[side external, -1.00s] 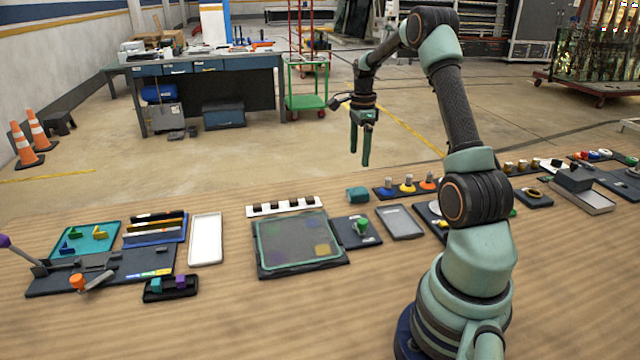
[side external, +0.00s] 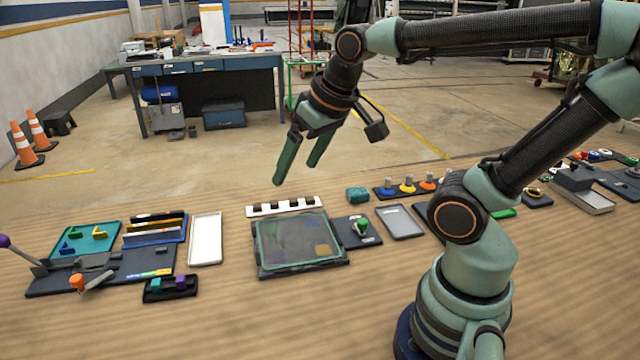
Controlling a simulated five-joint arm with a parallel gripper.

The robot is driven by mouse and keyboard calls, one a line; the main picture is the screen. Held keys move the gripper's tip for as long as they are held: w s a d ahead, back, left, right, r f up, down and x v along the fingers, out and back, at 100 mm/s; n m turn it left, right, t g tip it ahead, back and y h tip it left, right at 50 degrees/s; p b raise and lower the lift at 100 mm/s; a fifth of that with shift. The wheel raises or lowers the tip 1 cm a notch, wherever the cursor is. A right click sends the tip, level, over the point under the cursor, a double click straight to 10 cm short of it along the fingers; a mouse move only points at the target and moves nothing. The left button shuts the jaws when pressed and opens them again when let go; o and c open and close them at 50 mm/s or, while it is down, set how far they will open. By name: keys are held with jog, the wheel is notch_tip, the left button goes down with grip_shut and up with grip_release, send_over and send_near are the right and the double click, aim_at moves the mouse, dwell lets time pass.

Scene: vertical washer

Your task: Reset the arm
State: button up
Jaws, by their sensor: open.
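My gripper (side external: 297,172) is open, with its two green fingers apart and nothing between them. It is raised in the air and tilted, with the fingertips pointing down and to the left. In the picture it is above the white strip with dark blocks (side external: 284,206) and the dark-framed tray (side external: 300,240). It touches nothing that I can see. My arm reaches in from the right, with its upper links running out past the top right edge. No separate task object can be told from this view.
A teal board (side external: 85,240), a white tray (side external: 206,240) and a small dark holder (side external: 171,287) lie at the left. A teal block (side external: 357,195), a grey tray (side external: 399,222) and several coloured knobs (side external: 407,185) lie right of centre. The table's front is clear.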

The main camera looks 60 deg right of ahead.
jog(key=shift+s+a+f+n, duration=0.25)
jog(key=shift+s+a+n, duration=0.3)
jog(key=shift+a+n, duration=0.25)
